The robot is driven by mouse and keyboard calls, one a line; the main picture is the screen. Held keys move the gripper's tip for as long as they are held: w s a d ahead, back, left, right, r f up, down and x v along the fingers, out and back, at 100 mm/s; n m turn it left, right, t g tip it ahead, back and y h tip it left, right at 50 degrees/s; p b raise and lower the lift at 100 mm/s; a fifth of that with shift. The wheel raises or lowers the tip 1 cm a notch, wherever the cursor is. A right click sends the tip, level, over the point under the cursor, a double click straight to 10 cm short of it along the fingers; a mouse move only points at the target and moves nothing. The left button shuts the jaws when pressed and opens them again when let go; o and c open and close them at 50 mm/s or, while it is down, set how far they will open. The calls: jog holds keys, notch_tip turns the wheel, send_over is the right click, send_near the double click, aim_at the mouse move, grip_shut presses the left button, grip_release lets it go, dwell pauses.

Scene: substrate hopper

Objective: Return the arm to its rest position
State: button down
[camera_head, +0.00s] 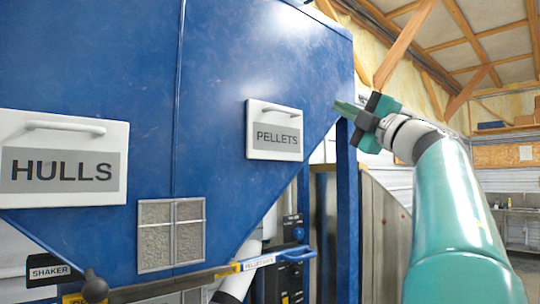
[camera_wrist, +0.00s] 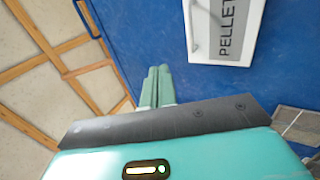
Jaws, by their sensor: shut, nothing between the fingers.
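My gripper (camera_head: 347,108) is at the end of my teal arm, at the right of the head view. Its green fingers point left toward the blue hopper (camera_head: 225,85) and are shut with nothing between them. In the wrist view the two fingers (camera_wrist: 157,86) lie side by side, with the hopper wall (camera_wrist: 145,30) beyond them. The white PELLETS hatch (camera_head: 273,130) with its handle sits to the left of my gripper and lies flat on the hopper. It also shows in the wrist view (camera_wrist: 229,52). A gap shows between my fingertips and the hatch.
A white HULLS hatch (camera_head: 62,158) is on the hopper's left. A mesh window (camera_head: 171,235) and a lever bar with a black knob (camera_head: 95,288) are lower down. Open room lies at the far right.

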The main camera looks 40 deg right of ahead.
jog(key=shift+w+d, duration=0.1)
jog(key=shift+w, duration=0.05)
jog(key=w+a+f+m+g+h, duration=0.2)
jog(key=a+f+m+g+h, duration=0.15)
jog(key=f+m, duration=0.5)
jog(key=w+a+f+m+g+h, duration=0.2)
jog(key=w+a+f+m+h, duration=0.3)
jog(key=f, duration=0.7)
jog(key=a+f+m+g+h, duration=0.2)
jog(key=f+m+g, duration=0.1)
jog(key=f+m, duration=0.6)
jog(key=s+a+f+n+g+y, duration=0.1)
jog(key=s+a+f+g+y, duration=0.1)
jog(key=a+f, duration=0.5)
jog(key=s+a+f+n+g+y, duration=0.1)
jog(key=s+a+f+g+y, duration=0.2)
jog(key=s+a+f, duration=0.4)
jog(key=s+a+f+n+g+y, duration=0.1)
jog(key=s+a+f+g+y, duration=0.2)
jog(key=a+f, duration=0.6)
notch_tip(320, 180, down, 9)
jog(key=shift+s+r+g, duration=0.15)
jog(key=shift+s+g, duration=0.8)
jog(key=shift+s, duration=0.25)
jog(key=shift+a, duration=0.1)
